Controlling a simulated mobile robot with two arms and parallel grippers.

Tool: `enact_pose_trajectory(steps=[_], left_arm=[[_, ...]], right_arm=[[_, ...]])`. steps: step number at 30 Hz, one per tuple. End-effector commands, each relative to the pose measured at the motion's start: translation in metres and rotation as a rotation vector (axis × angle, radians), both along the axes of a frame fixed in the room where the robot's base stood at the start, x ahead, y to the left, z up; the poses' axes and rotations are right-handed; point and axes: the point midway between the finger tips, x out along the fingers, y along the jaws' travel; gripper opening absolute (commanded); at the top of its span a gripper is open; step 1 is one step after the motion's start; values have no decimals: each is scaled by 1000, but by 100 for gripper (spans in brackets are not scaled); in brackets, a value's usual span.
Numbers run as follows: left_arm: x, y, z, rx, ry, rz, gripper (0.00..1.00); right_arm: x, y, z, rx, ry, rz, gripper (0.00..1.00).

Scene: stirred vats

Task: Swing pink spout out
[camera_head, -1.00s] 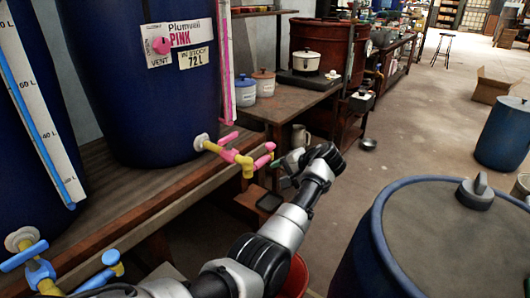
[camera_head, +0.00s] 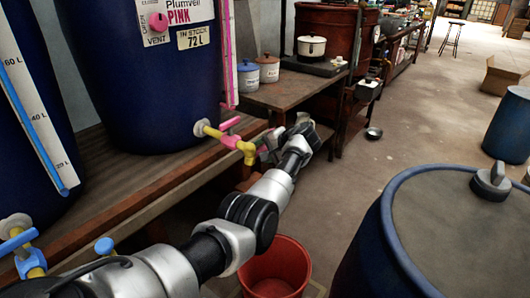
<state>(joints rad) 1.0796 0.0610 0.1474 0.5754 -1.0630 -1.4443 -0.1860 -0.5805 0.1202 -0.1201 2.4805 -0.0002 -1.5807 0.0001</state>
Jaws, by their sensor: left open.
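The blue vat labelled PINK (camera_head: 140,80) stands on the wooden bench at the left. Its yellow spout with pink tap handle (camera_head: 229,124) comes out low on its right side, and the yellow elbow (camera_head: 247,151) points down over the bench edge. My left arm reaches in from the bottom left. My right gripper is not in view.
A red bucket (camera_head: 274,267) stands on the floor below my left arm. A blue lidded barrel (camera_head: 440,235) fills the lower right. A blue spout (camera_head: 22,250) sits at the left. Open floor lies beyond the barrel.

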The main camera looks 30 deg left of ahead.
Motion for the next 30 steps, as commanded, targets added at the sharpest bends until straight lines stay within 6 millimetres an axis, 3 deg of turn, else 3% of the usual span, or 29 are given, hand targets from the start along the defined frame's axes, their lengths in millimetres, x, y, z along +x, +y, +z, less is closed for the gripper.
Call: enact_pose_trajectory(steps=[8,18,30], left_arm=[[0,1,0,0,-1,-1,52],[0,1,0,0,-1,-1,0],[0,0,1,0,0,-12,0]], right_arm=[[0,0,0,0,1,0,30],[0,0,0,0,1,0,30],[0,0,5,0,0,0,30]])
